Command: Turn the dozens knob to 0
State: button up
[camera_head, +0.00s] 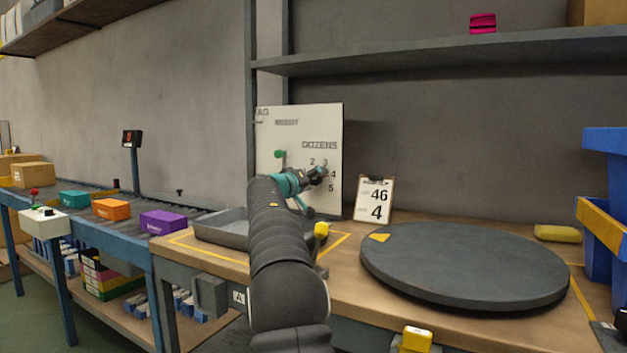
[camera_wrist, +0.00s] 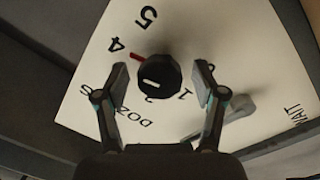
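The black dozens knob (camera_wrist: 158,84) sits on a pale panel (camera_wrist: 195,35) with printed numbers around it. A red pointer mark beside the knob points toward the 4, and a short white line shows on the knob's face. The 0 is partly hidden by the right finger. My gripper (camera_wrist: 162,77) is open, with one finger on each side of the knob and a visible gap on both sides. In the head view, my gripper (camera_head: 318,174) is at the panel (camera_head: 320,120) below the word DOZENS and largely hides the knob.
In the head view, a clipboard (camera_head: 374,199) showing 46 and 4 stands right of the panel. A grey tray (camera_head: 222,232) and round dark turntable (camera_head: 463,262) are on the bench. A shelf (camera_head: 430,54) runs above.

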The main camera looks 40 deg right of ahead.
jog(key=c, duration=1.1)
jog(key=shift+o, duration=0.2)
